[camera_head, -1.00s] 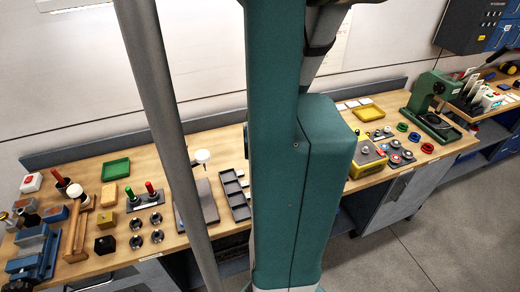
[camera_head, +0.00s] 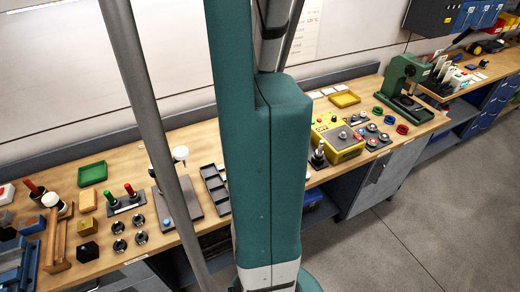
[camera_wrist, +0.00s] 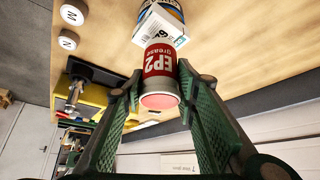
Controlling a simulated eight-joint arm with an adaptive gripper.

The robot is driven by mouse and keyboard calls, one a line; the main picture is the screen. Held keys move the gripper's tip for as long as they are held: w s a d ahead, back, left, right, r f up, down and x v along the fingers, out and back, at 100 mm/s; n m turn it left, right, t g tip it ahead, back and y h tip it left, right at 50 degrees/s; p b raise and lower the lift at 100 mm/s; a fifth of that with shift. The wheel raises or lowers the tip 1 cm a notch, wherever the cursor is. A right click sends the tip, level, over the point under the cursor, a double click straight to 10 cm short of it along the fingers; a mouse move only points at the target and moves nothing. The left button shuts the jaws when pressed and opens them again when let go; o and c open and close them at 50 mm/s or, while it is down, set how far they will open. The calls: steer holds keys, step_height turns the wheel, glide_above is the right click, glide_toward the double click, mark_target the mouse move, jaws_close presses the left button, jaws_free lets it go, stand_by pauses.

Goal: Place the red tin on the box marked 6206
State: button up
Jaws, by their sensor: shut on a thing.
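The red tin (camera_wrist: 159,62), lettered "EP2 grease", is between the two green fingers of my gripper (camera_wrist: 158,80) in the wrist view. My gripper is shut on it. A small white box (camera_wrist: 158,26) with a partly readable mark starting with 6 shows just beyond the tin. The tin overlaps the box in the picture, and I cannot tell whether they touch. In the head view my gripper, the tin and the box do not show; my own green arm covers the middle of the bench.
In the wrist view, a blue-banded round thing (camera_wrist: 171,4) is beyond the box, and two white lettered discs (camera_wrist: 68,40) lie on the wooden bench. In the head view, a yellow control box (camera_head: 337,142) and a green press (camera_head: 404,80) stand to the right, with grey trays (camera_head: 214,190) left of my arm.

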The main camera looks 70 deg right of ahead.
steer(key=shift+f, duration=0.9)
steer(key=shift+f, duration=0.15)
steer(key=o, duration=0.9)
steer(key=shift+r, duration=0.25)
steer(key=shift+p+v, duration=0.55)
steer(key=shift+v, duration=5.35)
